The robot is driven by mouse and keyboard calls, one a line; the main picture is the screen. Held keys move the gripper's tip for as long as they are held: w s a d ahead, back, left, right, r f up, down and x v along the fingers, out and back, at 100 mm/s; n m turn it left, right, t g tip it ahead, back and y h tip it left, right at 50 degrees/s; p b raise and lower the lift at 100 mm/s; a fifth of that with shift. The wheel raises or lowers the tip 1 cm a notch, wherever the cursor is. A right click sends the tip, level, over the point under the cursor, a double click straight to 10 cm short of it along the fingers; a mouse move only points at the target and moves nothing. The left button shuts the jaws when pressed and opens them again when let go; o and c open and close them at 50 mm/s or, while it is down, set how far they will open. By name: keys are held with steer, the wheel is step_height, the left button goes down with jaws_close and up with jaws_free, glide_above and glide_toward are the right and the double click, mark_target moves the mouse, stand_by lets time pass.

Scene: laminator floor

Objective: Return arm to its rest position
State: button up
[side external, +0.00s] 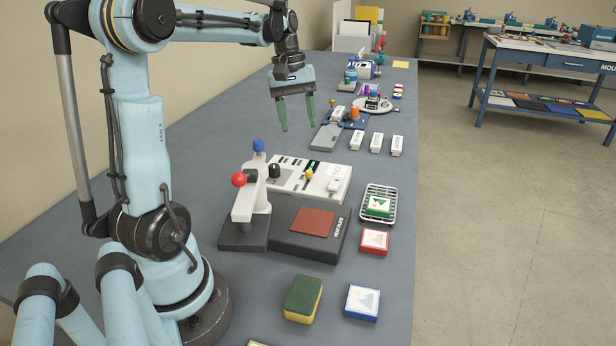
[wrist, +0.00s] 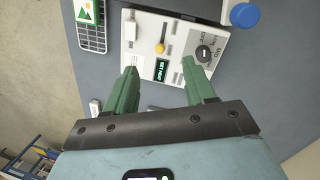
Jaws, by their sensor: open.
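My gripper (side external: 297,115) hangs in the air above the grey bench, with its green fingers apart and nothing between them. In the wrist view its two green fingers (wrist: 166,88) are spread over the bench and the near edge of a white control panel. The arm reaches out over the bench, and the fingers point downward in the side view. They are clear of everything that shows below.
Below stand the white control panel (side external: 325,178), a press with a red knob (side external: 239,179), and a wire rack (side external: 379,218) holding a green picture tile. A red tile (side external: 374,242), blue tile (side external: 362,303) and sponge (side external: 303,299) lie nearer. White blocks (side external: 377,142) stand farther back.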

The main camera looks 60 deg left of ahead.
steer(key=s+d+f+m+t+y, duration=0.1)
steer(key=s+d+f+m+t, duration=0.1)
steer(key=d+m, duration=0.4)
steer(key=s+d+f+m+t, duration=0.1)
steer(key=d+m+t, duration=0.3)
steer(key=d, duration=1.2)
steer(key=f+m, duration=0.1)
steer(key=m, duration=0.2)
steer(key=shift+s+f+y, duration=0.2)
steer(key=shift+s+y, duration=0.2)
